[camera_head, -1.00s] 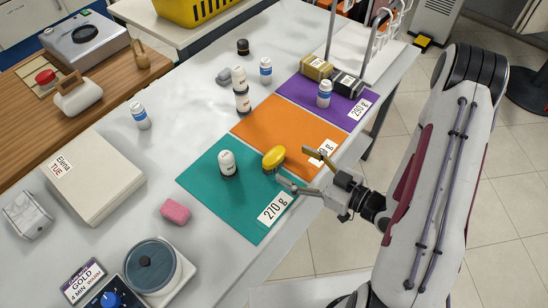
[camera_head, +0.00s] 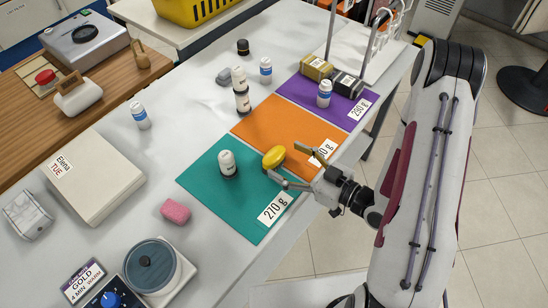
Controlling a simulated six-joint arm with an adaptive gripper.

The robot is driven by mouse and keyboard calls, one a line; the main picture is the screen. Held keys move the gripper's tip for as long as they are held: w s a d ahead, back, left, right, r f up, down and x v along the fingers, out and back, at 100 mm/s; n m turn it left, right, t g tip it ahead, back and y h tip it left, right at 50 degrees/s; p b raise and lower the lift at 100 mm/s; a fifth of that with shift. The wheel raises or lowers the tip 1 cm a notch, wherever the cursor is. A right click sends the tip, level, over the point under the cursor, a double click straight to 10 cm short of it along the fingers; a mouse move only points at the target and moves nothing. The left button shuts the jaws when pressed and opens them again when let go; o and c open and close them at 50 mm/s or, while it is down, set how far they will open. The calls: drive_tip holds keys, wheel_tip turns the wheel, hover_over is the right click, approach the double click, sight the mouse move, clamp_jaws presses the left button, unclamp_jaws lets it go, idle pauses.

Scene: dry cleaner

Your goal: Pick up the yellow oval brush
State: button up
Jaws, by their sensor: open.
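The yellow oval brush (camera_head: 274,156) lies near the border of the teal mat (camera_head: 217,206) and the orange mat (camera_head: 285,122), toward their right side. My gripper (camera_head: 284,161) comes in low from the right with its fingers apart. One fingertip is just below the brush and the other is to its right. The brush lies at the mouth of the open jaws; I cannot tell whether a finger touches it. The brush's lower edge is partly hidden by the nearer fingertip.
A purple mat (camera_head: 343,101) at the back holds a bottle and two small boxes. A pink block (camera_head: 175,212) and a round scale (camera_head: 151,266) are at the front left. Bare mat lies around the brush.

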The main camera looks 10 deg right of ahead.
sight(278, 156)
drive_tip(key=shift+a, duration=0.1)
drive_tip(key=shift+x, duration=2.5)
drive_tip(key=c, duration=1.3)
